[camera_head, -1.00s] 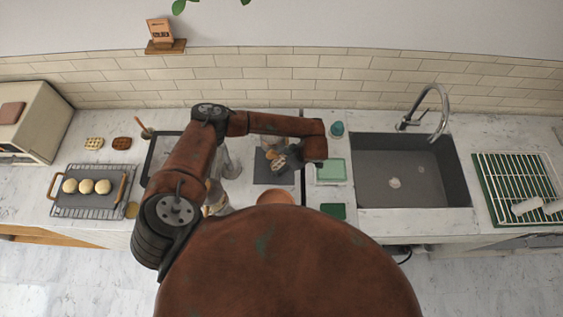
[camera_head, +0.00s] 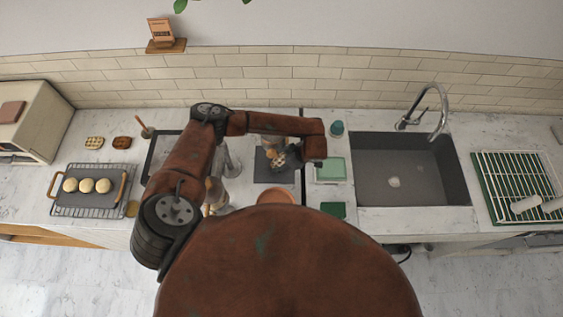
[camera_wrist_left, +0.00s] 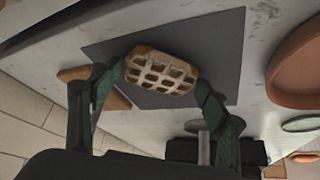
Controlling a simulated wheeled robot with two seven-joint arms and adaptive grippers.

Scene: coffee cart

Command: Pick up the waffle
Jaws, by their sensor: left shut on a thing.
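A golden-brown waffle with a pale grid (camera_wrist_left: 160,74) is held between the green fingers of my left gripper (camera_wrist_left: 162,80) in the left wrist view. The fingers press on its two opposite sides. It shows small in the head view (camera_head: 278,160), below my forearm and over the dark grey mat (camera_head: 264,173). The gap between waffle and mat is hard to judge. My left gripper (camera_head: 279,154) is partly hidden by the arm in the head view. My right gripper is not in view.
A terracotta bowl (camera_head: 275,197) stands in front of the mat. Two waffle-like pieces, pale (camera_head: 94,142) and dark (camera_head: 122,142), lie at left, behind a rack with buns (camera_head: 110,208). A pale green box (camera_head: 330,169) and the sink (camera_head: 430,190) are at right.

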